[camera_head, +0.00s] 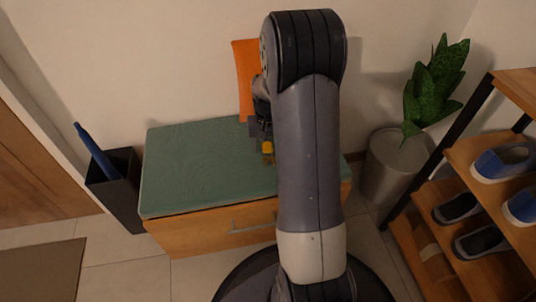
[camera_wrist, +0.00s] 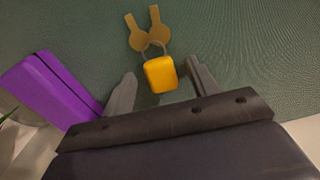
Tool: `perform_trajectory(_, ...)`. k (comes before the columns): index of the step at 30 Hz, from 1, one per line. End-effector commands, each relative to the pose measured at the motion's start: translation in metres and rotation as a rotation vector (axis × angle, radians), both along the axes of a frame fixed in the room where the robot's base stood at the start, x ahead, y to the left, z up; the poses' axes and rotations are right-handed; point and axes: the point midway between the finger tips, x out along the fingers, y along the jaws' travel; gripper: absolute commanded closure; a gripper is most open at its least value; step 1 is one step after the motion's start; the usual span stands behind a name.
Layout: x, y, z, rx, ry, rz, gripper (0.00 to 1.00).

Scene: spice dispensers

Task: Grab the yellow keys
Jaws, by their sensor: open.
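The yellow keys (camera_wrist: 160,70) show in the wrist view as a bright yellow fob with a grey ring and two dull gold keys. They lie on the green cushion (camera_head: 190,165) of a wooden bench. In the head view the yellow keys (camera_head: 267,150) show just left of my arm, partly hidden. My gripper (camera_wrist: 158,84) is open in the wrist view, one finger on each side of the fob. The fob appears between the fingertips, and I cannot tell how far above the cushion they are. In the head view my gripper (camera_head: 259,128) is small and partly hidden by my arm.
A purple object (camera_wrist: 55,90) lies left of my gripper in the wrist view. An orange pillow (camera_head: 245,75) leans on the wall. A dark umbrella bin (camera_head: 118,185) stands left of the bench. A potted plant (camera_head: 395,165) and a shoe rack (camera_head: 440,215) stand to the right.

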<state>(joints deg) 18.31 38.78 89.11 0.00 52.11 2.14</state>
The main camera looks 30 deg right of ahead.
Motion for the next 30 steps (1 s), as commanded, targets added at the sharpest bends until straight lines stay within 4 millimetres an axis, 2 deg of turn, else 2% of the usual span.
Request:
perform_trajectory(5,0.0001,-0.0001,0.0009,0.0,0.0,0.0,0.44)
perform_trajectory(23,0.0,-0.0001,0.001,0.0,0.0,0.0,0.92)
perform_trajectory(30,0.0001,-0.0001,0.0036,0.0,-0.001,0.0,0.92)
